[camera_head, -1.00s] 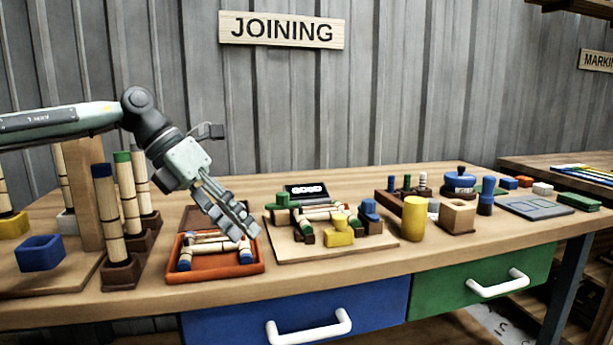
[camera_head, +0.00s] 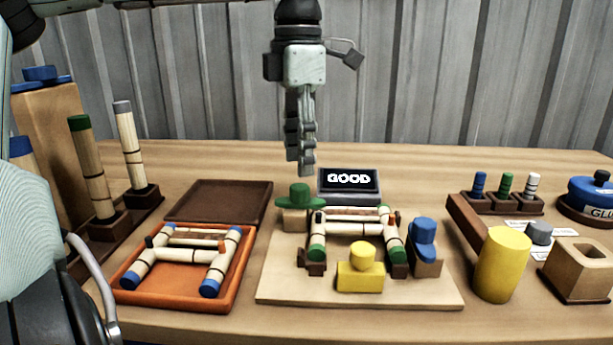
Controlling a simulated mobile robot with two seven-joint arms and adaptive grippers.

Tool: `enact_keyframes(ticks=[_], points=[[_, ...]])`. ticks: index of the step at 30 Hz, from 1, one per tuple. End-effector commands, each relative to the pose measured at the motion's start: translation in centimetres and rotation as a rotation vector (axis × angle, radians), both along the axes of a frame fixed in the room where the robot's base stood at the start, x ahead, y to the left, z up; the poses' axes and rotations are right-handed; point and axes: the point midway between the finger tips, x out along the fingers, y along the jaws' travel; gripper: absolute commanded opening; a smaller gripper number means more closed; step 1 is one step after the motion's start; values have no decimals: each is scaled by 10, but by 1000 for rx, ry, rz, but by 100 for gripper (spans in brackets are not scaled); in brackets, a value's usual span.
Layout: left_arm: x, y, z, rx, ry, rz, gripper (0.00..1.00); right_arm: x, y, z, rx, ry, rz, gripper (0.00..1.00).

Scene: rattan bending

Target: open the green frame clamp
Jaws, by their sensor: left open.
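The green frame clamp (camera_head: 300,196) has a green knobbed top on a wooden block. It stands at the back left corner of a pale wooden board (camera_head: 290,290). A rattan frame (camera_head: 360,225) with green-banded ends lies on the board, next to the clamp. My left gripper (camera_head: 303,170) hangs pointing down just above the clamp in the picture, with its fingers seen edge-on. It is open and holds nothing. I cannot tell whether it touches the clamp. My right gripper is not in view.
A yellow clamp (camera_head: 360,272) and a blue clamp (camera_head: 424,240) stand on the same board. A screen (camera_head: 348,181) reading GOOD stands behind. An orange tray (camera_head: 180,290) with a blue-ended frame is left. A yellow cylinder (camera_head: 502,262) is right.

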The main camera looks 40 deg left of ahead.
Motion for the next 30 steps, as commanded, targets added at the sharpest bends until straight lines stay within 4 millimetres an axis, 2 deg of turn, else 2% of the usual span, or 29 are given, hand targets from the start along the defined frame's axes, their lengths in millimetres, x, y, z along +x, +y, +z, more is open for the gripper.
enact_keyframes(ticks=[3, 9, 20, 30], points=[[0, 0, -22, -3, 4, -1, 46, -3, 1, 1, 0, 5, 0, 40], [0, 0, -44, -2, 2, 0, 46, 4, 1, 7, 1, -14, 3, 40], [0, 0, -49, -2, 1, 0, 45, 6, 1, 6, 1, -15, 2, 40], [0, 0, -49, -2, 0, 0, 3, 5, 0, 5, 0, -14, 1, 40]])
